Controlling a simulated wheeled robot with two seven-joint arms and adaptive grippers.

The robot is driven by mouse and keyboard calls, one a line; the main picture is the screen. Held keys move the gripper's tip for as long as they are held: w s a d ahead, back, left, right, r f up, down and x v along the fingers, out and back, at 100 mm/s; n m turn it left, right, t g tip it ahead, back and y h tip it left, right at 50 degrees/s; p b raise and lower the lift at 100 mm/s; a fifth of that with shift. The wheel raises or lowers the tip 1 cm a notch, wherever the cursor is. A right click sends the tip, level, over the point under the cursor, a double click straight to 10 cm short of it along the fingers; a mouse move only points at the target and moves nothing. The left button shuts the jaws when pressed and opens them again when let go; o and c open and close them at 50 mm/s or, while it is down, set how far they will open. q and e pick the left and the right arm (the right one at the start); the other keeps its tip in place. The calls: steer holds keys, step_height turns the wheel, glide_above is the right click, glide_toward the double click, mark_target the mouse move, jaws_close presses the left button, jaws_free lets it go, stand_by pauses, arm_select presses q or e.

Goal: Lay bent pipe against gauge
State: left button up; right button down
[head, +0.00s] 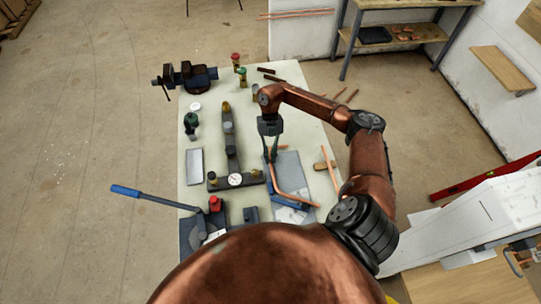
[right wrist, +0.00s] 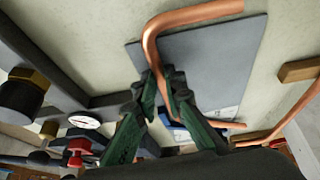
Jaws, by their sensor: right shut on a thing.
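The bent copper pipe (head: 273,176) is in the jaws of my right gripper (head: 271,155). In the right wrist view the pipe (right wrist: 158,33) passes between the fingers of the gripper (right wrist: 160,78), with one leg running to the upper right. The pipe lies over a grey flat plate (head: 289,162); I cannot tell whether it touches the plate. The plate (right wrist: 225,62) also shows in the wrist view. A round white dial (head: 235,180) sits on a dark frame left of the plate. Which of these is the gauge is unclear. My left gripper is out of view.
Other copper pipes lie near the right edge. Dark bars stand left of the plate.

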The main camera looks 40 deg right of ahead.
steer(key=c, duration=1.9)
jaws_free()
steer(key=shift+c, duration=0.2)
steer(key=v, duration=1.2)
